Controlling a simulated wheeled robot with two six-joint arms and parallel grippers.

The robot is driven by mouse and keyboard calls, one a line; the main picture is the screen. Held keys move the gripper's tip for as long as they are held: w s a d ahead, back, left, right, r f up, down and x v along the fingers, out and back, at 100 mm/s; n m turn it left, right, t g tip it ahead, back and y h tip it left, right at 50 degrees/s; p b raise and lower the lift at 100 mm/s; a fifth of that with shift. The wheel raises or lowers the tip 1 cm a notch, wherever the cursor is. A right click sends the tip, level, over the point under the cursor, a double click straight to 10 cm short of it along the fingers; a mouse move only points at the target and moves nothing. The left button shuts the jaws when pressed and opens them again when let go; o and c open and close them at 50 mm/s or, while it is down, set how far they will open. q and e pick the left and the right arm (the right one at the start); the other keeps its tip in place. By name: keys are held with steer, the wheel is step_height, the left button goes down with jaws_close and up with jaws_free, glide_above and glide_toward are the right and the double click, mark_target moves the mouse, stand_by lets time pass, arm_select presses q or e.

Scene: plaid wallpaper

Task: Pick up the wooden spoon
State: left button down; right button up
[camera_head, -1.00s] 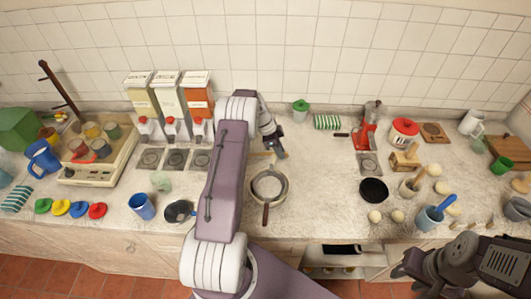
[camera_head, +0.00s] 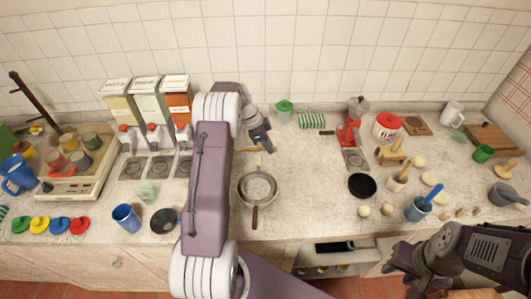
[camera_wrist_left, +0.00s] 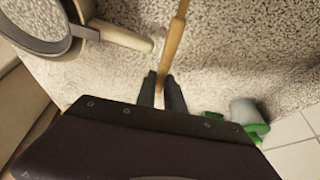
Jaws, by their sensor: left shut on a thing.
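The wooden spoon (camera_wrist_left: 172,40) shows in the left wrist view as a thin light-brown handle that runs from the top edge down between the fingers of my left gripper (camera_wrist_left: 161,82). These fingers are shut on it near its lower end. In the head view my left gripper (camera_head: 264,146) is low over the counter behind the pan, and a small part of the spoon (camera_head: 248,150) shows to its left. The spoon's bowl is not clear in either view. My right gripper (camera_head: 396,257) is dark, at the lower right in front of the counter; its jaw gap cannot be made out.
A pan with a sieve (camera_head: 257,187) lies just in front of my left gripper. A green-lidded container (camera_head: 284,109) and a striped green cloth (camera_head: 312,120) are behind it to the right. Dispensers (camera_head: 147,103) stand at the left. Bare counter (camera_head: 310,165) lies right of the pan.

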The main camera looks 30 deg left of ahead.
arm_select(q)
steer(key=s+d+r+b, duration=0.2)
steer(key=s+d+r, duration=0.2)
steer(key=d, duration=0.5)
step_height(320, 180, up, 2)
steer(key=shift+s+d+r, duration=0.1)
steer(key=shift+s+d, duration=0.1)
steer(key=shift+d, duration=0.1)
